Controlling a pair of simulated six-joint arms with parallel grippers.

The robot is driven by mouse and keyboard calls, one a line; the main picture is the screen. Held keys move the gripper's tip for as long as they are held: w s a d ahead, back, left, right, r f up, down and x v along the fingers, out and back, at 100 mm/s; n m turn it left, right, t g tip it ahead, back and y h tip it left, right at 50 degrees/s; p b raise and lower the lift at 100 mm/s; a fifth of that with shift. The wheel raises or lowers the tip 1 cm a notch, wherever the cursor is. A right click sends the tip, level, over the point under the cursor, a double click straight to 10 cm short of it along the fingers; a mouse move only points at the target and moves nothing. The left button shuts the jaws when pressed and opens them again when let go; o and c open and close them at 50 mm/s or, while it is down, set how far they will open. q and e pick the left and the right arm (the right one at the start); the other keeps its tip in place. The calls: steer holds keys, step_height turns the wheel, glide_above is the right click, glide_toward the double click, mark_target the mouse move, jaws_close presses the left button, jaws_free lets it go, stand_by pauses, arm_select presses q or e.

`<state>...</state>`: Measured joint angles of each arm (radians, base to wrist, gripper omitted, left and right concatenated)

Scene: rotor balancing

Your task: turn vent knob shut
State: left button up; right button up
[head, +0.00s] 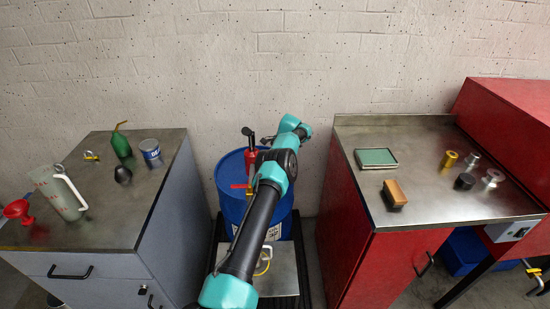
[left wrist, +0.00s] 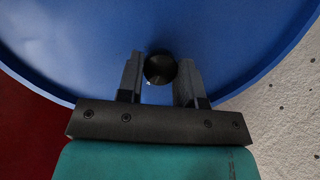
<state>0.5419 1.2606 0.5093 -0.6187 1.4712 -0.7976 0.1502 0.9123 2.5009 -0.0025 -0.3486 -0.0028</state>
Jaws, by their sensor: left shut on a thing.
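The vent knob (left wrist: 160,70) is a small round black knob on the blue lid of the drum (left wrist: 70,40). In the left wrist view my left gripper (left wrist: 161,63) has one finger on each side of the knob and is shut on it. The knob and the gripper's fingertips cannot be made out there. My right gripper is in neither view.
A red hand pump (head: 250,160) stands on the drum, left of my arm. The left grey cabinet (head: 105,215) carries a jug, funnel, green oil can and tin. The right red cabinet (head: 425,205) carries a tray, brush and several small metal parts. The wall is close behind.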

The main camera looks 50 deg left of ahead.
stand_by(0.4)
arm_select(q)
steer(key=o, duration=0.9)
steer(key=shift+r, duration=0.1)
